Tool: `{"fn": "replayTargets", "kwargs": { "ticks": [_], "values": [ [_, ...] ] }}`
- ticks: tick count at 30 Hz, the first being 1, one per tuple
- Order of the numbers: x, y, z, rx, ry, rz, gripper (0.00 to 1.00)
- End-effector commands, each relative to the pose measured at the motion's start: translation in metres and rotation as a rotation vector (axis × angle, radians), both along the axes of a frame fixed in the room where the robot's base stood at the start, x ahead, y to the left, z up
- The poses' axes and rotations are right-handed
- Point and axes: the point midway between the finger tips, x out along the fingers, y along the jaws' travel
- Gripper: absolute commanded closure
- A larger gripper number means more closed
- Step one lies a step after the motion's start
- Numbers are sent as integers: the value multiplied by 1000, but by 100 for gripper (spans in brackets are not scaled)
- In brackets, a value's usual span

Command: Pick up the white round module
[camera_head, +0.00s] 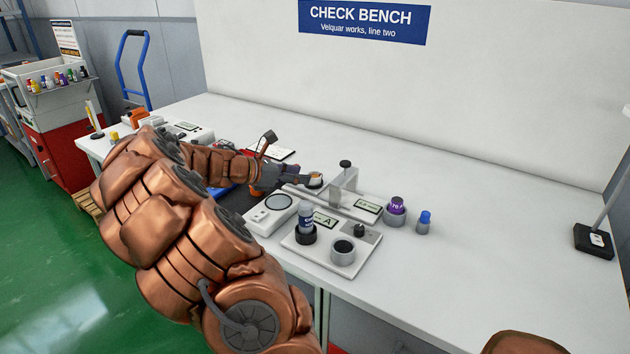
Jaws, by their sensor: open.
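A small round module (315,177) with a pale top and a dark lower part sits near the back left of a light fixture plate on the bench. It is the likeliest match for the white round module, but it is small and partly hidden by the gripper. My gripper (301,175) is open and reaches in from the left, with its fingertips right beside the module. I cannot tell whether they touch it or stand around it. My copper-coloured arm hides much of the bench's left part.
A fixture with a clear upright plate (345,190) and black knob stands just right of the gripper. In front are a scale (271,212) and a tray (305,250) with a bottle and cup. Purple-capped (396,206) and blue-capped (424,222) containers stand right.

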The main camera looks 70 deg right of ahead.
Motion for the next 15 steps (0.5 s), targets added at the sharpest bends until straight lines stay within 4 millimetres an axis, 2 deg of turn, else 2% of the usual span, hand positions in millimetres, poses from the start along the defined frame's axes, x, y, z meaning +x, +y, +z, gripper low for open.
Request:
{"fn": "replayTargets", "kwargs": {
  "ticks": [9, 15],
  "values": [
    [-23, -27, -10, -1, -1, -3, 54],
    [-30, -36, -14, -1, -1, -2, 54]
  ]
}}
